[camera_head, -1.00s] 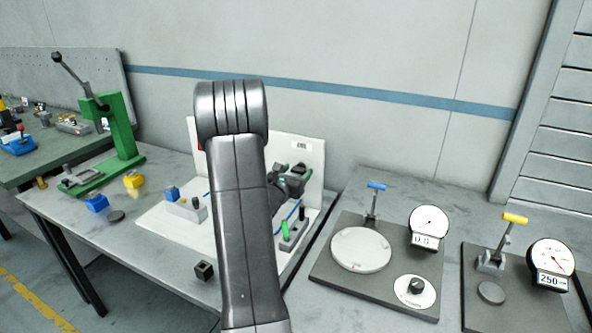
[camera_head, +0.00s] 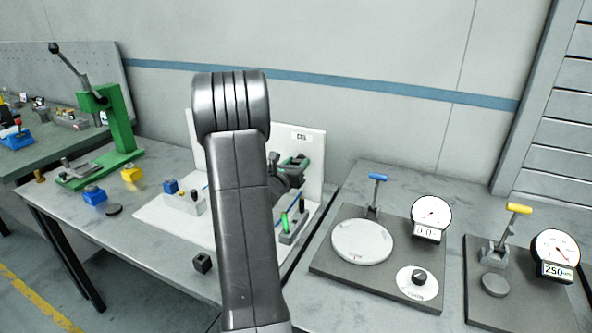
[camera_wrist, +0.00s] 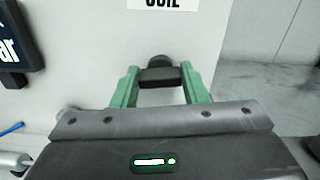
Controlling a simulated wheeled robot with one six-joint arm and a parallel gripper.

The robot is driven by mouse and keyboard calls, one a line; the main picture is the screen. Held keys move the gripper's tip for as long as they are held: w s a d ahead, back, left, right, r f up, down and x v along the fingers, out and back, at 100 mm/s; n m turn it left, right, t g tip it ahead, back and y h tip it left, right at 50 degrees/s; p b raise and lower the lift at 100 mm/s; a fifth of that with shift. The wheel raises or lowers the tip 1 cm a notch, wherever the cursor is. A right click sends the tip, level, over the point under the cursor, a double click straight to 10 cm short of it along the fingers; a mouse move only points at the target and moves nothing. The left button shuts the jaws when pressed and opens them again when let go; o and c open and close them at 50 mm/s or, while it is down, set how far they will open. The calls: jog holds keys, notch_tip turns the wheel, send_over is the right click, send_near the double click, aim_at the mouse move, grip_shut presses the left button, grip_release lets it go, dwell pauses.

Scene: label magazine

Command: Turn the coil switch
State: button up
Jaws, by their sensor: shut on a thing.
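The coil switch is a dark knob (camera_wrist: 159,64) on the pale upright panel (camera_wrist: 85,55), below a label reading "COIL" (camera_wrist: 163,3) whose top is cut off. In the wrist view my gripper (camera_wrist: 158,73) has its two green fingers on either side of the knob, shut on it. In the head view my gripper (camera_head: 296,163) is at the panel just below the label (camera_head: 302,137). There my own arm covers much of the panel, and the knob cannot be made out clearly.
Right of the panel stand a round white plate (camera_head: 362,242), a dial gauge (camera_head: 431,214) and a rotary knob (camera_head: 418,280) on a dark board. A green press (camera_head: 122,125) and blue and yellow blocks are at left. A small dark cube (camera_head: 202,263) lies near the front.

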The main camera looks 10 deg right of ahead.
jog(key=n+b, duration=0.4)
jog(key=b, duration=0.1)
jog(key=shift+a+f, duration=0.1)
jog(key=shift+f, duration=0.1)
jog(key=shift+r+n+b, duration=0.15)
jog(key=shift+n+b, duration=0.7)
jog(key=shift+n, duration=0.75)
jog(key=o, duration=1)
jog(key=shift+a, duration=0.1)
jog(key=b+v, duration=0.2)
jog(key=v, duration=1.1)
jog(key=shift+s+a, duration=0.2)
jog(key=shift+s, duration=0.1)
jog(key=shift+w, duration=0.1)
